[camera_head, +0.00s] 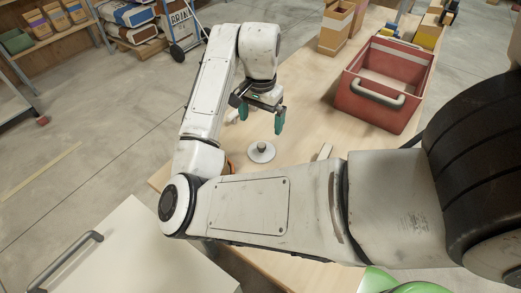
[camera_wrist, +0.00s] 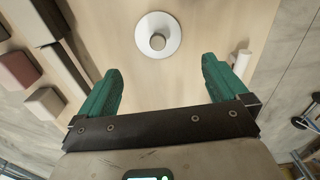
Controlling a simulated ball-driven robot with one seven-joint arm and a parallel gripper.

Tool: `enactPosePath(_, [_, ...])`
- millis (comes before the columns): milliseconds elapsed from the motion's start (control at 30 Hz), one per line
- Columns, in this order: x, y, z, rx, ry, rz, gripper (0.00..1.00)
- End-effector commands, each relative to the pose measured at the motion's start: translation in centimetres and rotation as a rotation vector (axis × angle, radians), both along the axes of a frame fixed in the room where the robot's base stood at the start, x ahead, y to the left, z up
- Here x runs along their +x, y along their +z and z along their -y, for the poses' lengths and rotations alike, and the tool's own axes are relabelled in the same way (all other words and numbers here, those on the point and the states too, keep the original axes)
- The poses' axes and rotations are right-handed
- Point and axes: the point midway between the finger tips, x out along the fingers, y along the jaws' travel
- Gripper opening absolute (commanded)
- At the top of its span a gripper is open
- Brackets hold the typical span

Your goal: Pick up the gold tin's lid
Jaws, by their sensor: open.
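A round, pale lid (camera_head: 261,152) with a grey knob in its middle lies flat on the wooden table. It also shows in the wrist view (camera_wrist: 172,27), at the top middle, in line with the gap between my fingers. My gripper (camera_head: 260,113) has green fingers and is open and empty above the table, apart from the lid. In the wrist view, my gripper (camera_wrist: 160,68) has its fingers spread wide, with bare table between them. I cannot make out a gold tin in either view.
A red crate (camera_head: 376,118) with a grey handle stands on the table to the right. In the wrist view, a small white cylinder (camera_wrist: 242,63) is beside the right finger. Several blocks (camera_wrist: 45,104) are at the left.

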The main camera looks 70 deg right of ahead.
Motion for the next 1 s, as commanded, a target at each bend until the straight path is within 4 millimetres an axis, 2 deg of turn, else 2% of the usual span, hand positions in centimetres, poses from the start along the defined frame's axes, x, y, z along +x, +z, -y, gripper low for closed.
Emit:
enactPosePath(300, [-0.1, -4.5, -0.1, 0.004, 0.0, -0.003, 1.0])
enactPosePath(567, [-0.1, -6.2, -0.2, 0.005, -0.001, -0.001, 1.0])
enactPosePath(800, [-0.3, -9.6, -0.3, 0.004, 0.0, -0.001, 1.0])
enactPosePath(1000, [-0.3, -10.7, -0.3, 0.003, -0.001, 0.001, 1.0])
